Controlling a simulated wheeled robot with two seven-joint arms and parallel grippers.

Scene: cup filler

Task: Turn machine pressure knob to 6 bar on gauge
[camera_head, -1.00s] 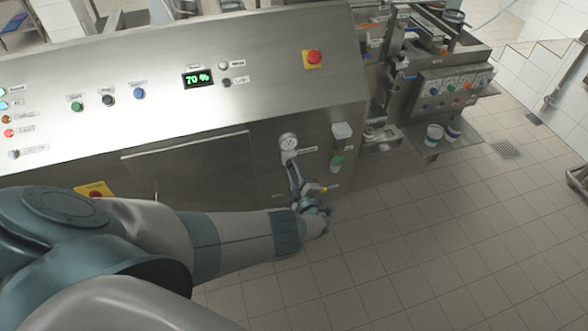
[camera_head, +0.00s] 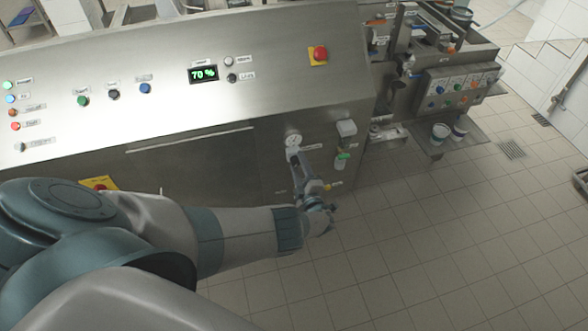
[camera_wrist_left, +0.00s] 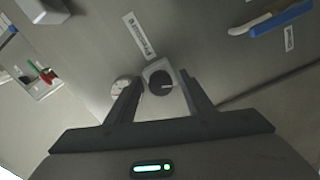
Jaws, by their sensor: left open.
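The pressure knob (camera_wrist_left: 161,82) is dark and round with a pale pointer line, on a light square base, in the middle of the left wrist view. The white round gauge (camera_wrist_left: 122,86) sits just left of it there, partly behind a finger; its reading is too small to tell. In the head view the gauge (camera_head: 293,140) is on the machine's front panel, and my gripper hides the knob. My left gripper (camera_wrist_left: 161,77) is open, its fingers on either side of the knob; I cannot tell whether they touch it. My right gripper is not in view.
A label (camera_wrist_left: 140,35) reading "Pressure" is above the knob in the wrist view. A blue handle (camera_wrist_left: 283,20) is at upper right. In the head view, a white box (camera_head: 346,129) and a green-lit fitting (camera_head: 342,156) are right of the gripper. The tiled floor (camera_head: 420,240) is clear.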

